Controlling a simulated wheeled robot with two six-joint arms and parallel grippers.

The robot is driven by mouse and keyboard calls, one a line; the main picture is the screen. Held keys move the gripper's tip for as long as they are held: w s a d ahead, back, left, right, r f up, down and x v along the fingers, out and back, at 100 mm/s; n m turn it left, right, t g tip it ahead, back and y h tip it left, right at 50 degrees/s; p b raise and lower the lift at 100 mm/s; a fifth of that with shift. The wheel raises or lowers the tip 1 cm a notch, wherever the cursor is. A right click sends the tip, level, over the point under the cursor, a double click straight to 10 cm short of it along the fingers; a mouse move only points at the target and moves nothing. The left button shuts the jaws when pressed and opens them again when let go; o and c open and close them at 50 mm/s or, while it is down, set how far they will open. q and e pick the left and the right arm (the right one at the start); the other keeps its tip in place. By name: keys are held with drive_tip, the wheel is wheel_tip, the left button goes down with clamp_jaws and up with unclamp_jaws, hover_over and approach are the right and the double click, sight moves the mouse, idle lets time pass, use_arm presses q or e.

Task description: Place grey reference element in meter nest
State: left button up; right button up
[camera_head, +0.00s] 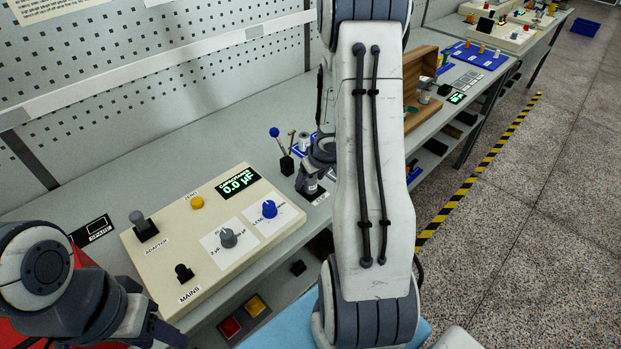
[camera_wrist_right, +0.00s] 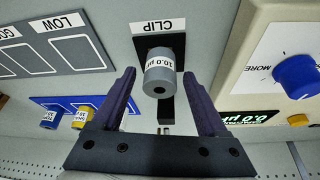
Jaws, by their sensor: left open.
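The grey reference element (camera_wrist_right: 160,75), a short cylinder marked 10.0 µF, sits at a black clip (camera_wrist_right: 150,45) labelled CLIP. It also shows in the head view (camera_head: 311,186), partly under my right arm. My right gripper (camera_wrist_right: 161,72) is open, with its two dark fingers on either side of the element and visible gaps. The cream meter (camera_head: 205,245) reads 0.0 µF. A grey cylinder on a black square (camera_head: 146,229) labelled ADAPTER stands at its left; I cannot tell which part is the nest. My left gripper (camera_head: 165,335) is at the bottom left, its fingers hardly visible.
A blue-topped lever (camera_head: 274,133) and small posts stand behind the clip. A grey panel marked LOW (camera_wrist_right: 70,45) and a blue tray (camera_wrist_right: 65,104) with small blue and yellow parts lie near the clip. A wooden box (camera_head: 422,88) stands further right.

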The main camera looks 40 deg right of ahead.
drive_tip(key=d+p+v, duration=0.1)
drive_tip(key=p+v, duration=0.8)
drive_tip(key=v, duration=0.3)
drive_tip(key=w+a+r+n+h, duration=0.15)
drive_tip(key=a+r, duration=0.25)
drive_tip(key=a, duration=0.4)
drive_tip(key=w+a+r+n, duration=0.1)
drive_tip(key=a+r+n, duration=0.1)
drive_tip(key=a+r, duration=0.4)
drive_tip(key=s+a+r+n+g+y, duration=0.3)
drive_tip(key=s+a+n+g, duration=0.1)
drive_tip(key=s+a, duration=1.5)
drive_tip(key=shift+s+a+r+n, duration=0.2)
drive_tip(key=shift+a+n, duration=0.45)
drive_tip(key=shift+a, duration=0.05)
